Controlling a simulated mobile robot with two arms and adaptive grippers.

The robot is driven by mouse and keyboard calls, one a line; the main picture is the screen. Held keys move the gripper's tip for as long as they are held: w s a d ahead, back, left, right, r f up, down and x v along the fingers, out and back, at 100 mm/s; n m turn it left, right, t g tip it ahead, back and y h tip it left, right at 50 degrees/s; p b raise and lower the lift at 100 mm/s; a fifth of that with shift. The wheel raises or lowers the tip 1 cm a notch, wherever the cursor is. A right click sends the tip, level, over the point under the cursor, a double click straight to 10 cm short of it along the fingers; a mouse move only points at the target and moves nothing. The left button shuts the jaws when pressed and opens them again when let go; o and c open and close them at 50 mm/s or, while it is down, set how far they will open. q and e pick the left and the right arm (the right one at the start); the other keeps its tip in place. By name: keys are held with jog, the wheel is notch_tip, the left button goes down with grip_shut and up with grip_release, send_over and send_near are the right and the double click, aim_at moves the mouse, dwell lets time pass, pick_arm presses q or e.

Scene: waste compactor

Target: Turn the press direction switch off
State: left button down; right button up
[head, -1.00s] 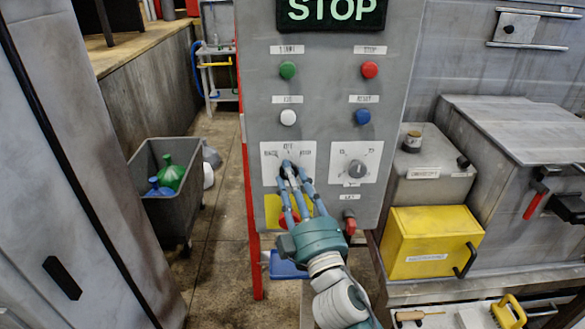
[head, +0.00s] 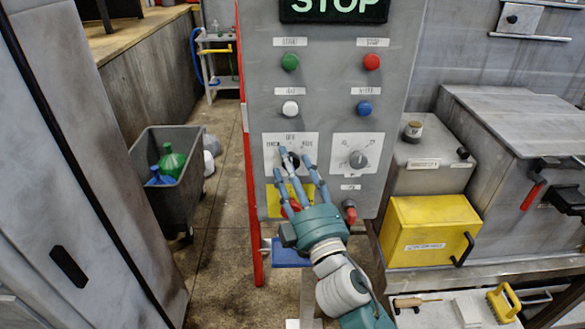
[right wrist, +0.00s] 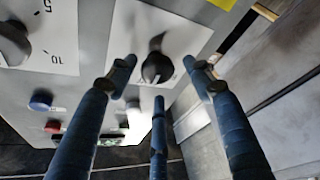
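The press direction switch is a black round knob (right wrist: 157,68) on a white label plate (head: 272,150), at the left of the grey control panel's lower row. In the head view my fingers partly cover the knob, and its setting cannot be read surely. My right gripper (head: 291,167) is in front of the plate with its three blue fingers spread apart. In the right wrist view the fingertips (right wrist: 159,80) stand around the knob's outline with gaps, and nothing is held. My left gripper is not in view.
A second dial (head: 358,159) sits to the right on the panel (head: 325,120). Green (head: 290,62), red (head: 372,62), white (head: 290,108) and blue (head: 364,108) buttons are above. A red knob (head: 350,212) is below the dial. A yellow box (head: 425,231) stands at right.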

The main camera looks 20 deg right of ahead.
jog(key=shift+f, duration=0.1)
jog(key=v, duration=0.7)
jog(key=shift+s, duration=0.25)
